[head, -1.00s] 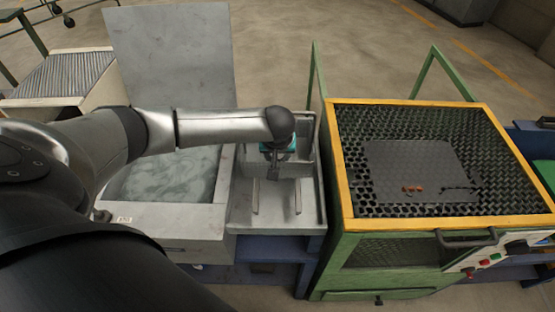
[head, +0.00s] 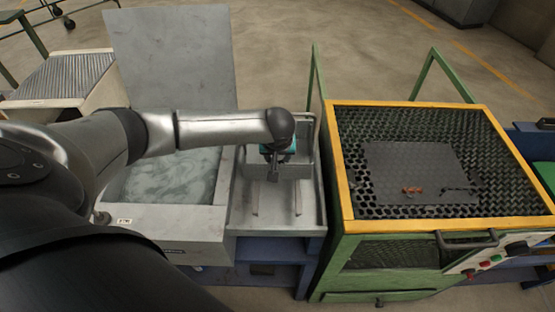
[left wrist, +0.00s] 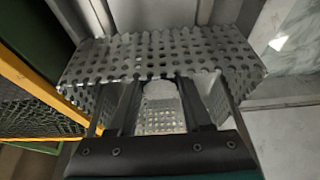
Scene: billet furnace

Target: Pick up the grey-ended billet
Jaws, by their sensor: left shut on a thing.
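My left gripper (head: 273,178) reaches down into the grey bay between the tank and the yellow-rimmed cage. In the left wrist view its two dark fingers (left wrist: 160,110) stand over a perforated metal basket (left wrist: 85,70). A pale grey rounded piece (left wrist: 160,90) shows between the fingers. It looks like the grey-ended billet, though the fingers and gripper body hide most of it. The gripper is shut on it. My right gripper is not in view.
An open tank of cloudy liquid (head: 170,180) with a raised lid (head: 170,50) stands left of the bay. To the right is a yellow-rimmed mesh cage (head: 345,180).

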